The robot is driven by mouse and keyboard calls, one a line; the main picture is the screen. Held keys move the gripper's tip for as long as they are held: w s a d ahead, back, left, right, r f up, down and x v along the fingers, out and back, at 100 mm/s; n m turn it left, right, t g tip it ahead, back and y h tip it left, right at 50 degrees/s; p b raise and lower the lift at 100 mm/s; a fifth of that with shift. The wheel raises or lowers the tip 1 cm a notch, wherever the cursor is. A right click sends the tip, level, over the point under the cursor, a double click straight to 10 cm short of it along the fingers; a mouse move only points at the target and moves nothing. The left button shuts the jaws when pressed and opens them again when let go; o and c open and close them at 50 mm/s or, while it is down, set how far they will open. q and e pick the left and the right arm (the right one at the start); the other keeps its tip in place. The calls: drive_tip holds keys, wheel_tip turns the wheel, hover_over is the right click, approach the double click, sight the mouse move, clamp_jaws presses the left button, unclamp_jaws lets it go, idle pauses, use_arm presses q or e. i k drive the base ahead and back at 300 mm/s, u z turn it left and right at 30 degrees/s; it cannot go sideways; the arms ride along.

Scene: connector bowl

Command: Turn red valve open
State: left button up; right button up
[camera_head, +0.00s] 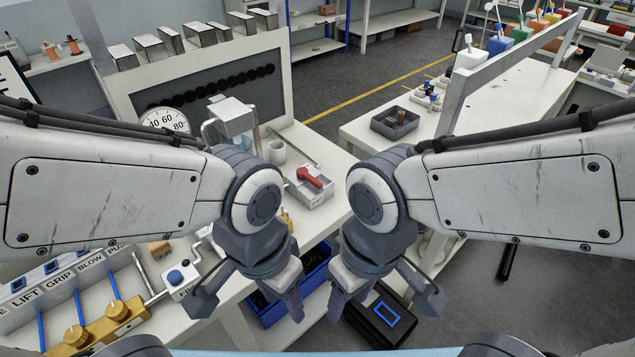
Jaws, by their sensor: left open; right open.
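The red valve (311,177) is a red lever handle on a light grey box (314,196), near the right edge of the left workbench. Its handle lies slanted across the top of the box. My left gripper (246,298) is open and empty, pointing down, lower in the picture and to the left of the valve. My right gripper (389,293) is open and empty, pointing down, lower and to the right of the valve. Neither gripper touches the valve.
A white cup (277,152) and a metal stand (232,118) are beside the valve box. A round gauge (165,122) stands at the back left. A blue bin (268,309) is below the bench. A grey tray (395,124) sits on the right table (362,131).

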sight(302, 173)
drive_tip(key=z, duration=0.55)
drive_tip(key=i, duration=0.7)
drive_tip(key=u, duration=1.25)
